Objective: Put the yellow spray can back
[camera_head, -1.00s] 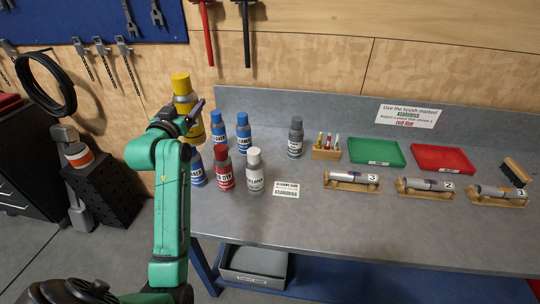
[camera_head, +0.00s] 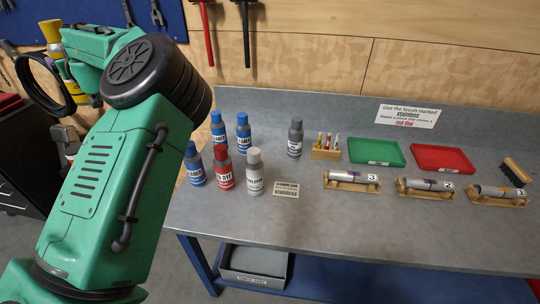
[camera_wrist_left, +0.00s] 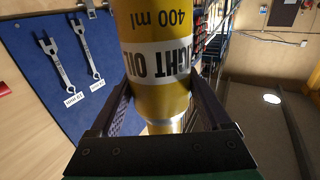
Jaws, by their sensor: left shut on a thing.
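The yellow spray can (camera_head: 51,32) is at the upper left of the head view, past the left end of the bench, partly hidden by my green left arm. It looks roughly upright, with its cap up. In the left wrist view the can (camera_wrist_left: 155,50) fills the middle, with "LIGHT OIL" and "400 ml" on its label. My left gripper (camera_wrist_left: 163,92) is shut on it, one finger on each side. My right gripper is in neither view.
Several spray cans stand at the bench's left end, among them a red one (camera_head: 223,170). A black coil (camera_head: 38,88) hangs on the wall near the held can. Wrenches (camera_wrist_left: 64,62) hang on a blue board. A green tray (camera_head: 376,152) sits further right.

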